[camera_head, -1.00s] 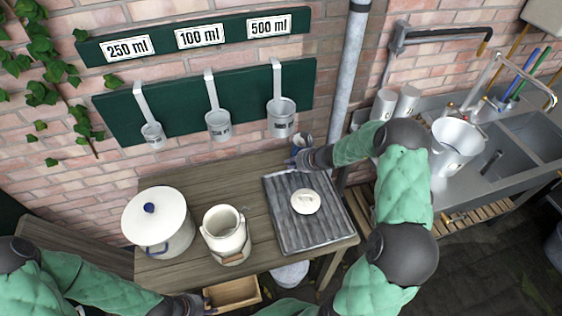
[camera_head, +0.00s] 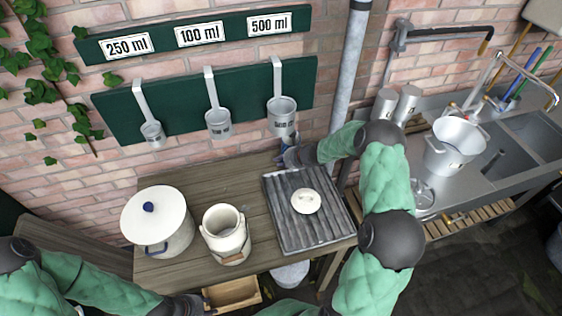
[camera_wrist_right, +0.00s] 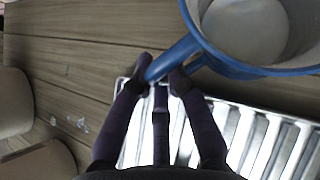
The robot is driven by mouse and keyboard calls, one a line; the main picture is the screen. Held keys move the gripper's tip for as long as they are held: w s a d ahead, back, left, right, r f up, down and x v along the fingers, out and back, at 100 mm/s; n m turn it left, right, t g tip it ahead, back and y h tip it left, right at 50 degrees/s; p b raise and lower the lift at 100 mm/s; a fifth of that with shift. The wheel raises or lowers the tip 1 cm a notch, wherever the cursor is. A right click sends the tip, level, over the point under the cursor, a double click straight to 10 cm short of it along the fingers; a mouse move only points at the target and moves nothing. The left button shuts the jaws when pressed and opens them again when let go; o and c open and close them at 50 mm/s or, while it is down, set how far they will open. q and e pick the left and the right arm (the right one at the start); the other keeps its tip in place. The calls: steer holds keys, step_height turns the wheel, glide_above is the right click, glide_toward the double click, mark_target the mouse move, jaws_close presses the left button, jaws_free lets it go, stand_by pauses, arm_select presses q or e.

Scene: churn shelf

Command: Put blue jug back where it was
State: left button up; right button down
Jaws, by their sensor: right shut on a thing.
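My right gripper (camera_head: 286,157) is shut on the handle (camera_wrist_right: 177,56) of the blue jug. In the right wrist view the jug (camera_wrist_right: 245,64) has a blue rim and a pale inside, and my right gripper's fingers (camera_wrist_right: 160,82) close around its handle. In the head view only a small part of the jug (camera_head: 290,138) shows between my gripper and the wall, below the largest hanging ladle. I cannot tell whether its base touches the table. My left gripper (camera_head: 202,303) is low, beside the open wooden drawer (camera_head: 232,291); its fingers are unclear.
On the wooden table (camera_head: 215,177) stand a lidded white pot (camera_head: 157,225), a milk can (camera_head: 226,238) and a ribbed metal tray (camera_head: 300,235) with a white lid (camera_head: 306,201) on it. Ladles hang from a green board (camera_head: 180,110). A metal sink (camera_head: 510,150) is at right.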

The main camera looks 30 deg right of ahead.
steer(key=c, duration=1.2)
jaws_free()
steer(key=shift+f, duration=0.1)
steer(key=shift+s+r, duration=0.1)
steer(key=shift+r, duration=0.15)
steer(key=p+v, duration=0.2)
steer(key=v, duration=0.9)
steer(key=shift+s+d+r, duration=0.1)
steer(key=shift+s+r, duration=0.1)
steer(key=shift+s, duration=0.1)
